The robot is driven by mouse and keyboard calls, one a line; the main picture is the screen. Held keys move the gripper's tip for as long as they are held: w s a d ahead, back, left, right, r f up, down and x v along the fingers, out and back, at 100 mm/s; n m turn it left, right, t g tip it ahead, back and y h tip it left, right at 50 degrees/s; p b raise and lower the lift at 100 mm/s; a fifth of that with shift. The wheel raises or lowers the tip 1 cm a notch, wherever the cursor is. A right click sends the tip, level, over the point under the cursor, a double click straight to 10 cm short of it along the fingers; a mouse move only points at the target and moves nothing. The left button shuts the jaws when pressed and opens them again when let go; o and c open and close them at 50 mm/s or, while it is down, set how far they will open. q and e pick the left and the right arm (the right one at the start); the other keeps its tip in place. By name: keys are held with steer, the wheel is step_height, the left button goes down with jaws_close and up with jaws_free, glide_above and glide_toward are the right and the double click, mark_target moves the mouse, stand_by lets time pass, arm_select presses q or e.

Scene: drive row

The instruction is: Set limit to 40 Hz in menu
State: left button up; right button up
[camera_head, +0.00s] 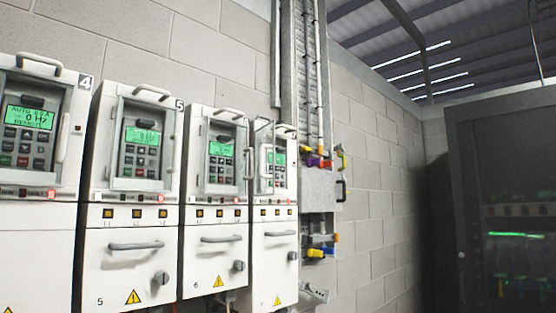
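A row of white drive units with green displays and keypads stands along the wall. Drive 4 (38,230) is at the left edge, and its display (29,117) reads 0 Hz with small text around it. Drive 5 (127,232) has a frame around its keypad, and its display (142,136) is too small to read surely. Drive 6 (210,265) has a lit display (221,149). The rightmost drive (273,270) has a lit display (280,158), with a clear framed cover (264,150) standing in front of its left part. Neither gripper is in view.
Handles and rotary knobs stick out from the lower fronts. A grey box (318,190) with coloured locks or tags hangs right of the row, below a vertical cable tray (306,70). A dark cabinet (500,200) stands at the right. The floor is not visible.

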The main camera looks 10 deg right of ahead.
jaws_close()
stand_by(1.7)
